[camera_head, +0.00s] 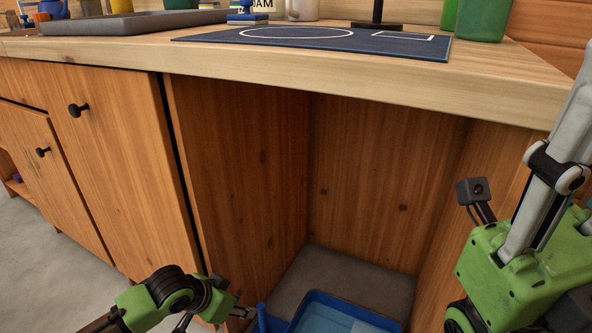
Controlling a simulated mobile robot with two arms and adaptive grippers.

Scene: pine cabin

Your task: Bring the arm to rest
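My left arm comes in at the bottom left, green with a black joint. Its gripper (232,309) is low in front of the cabinet, close to the left side of a blue bin. Its fingers are small and partly cut off by the bottom edge, so I cannot tell whether they are open or shut. No object shows clearly in it. My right arm (520,262), green and grey with a small dark camera, stands at the right edge, in front of the counter's right end. Its fingers are not in view.
The wooden counter (300,88) overhangs an open recess (375,180). The blue bin (312,297) stands on the floor there. A dark blue mat (340,40), a grey tray (130,22) and green containers (484,18) are on top. Cabinet doors (115,150) with black knobs are left.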

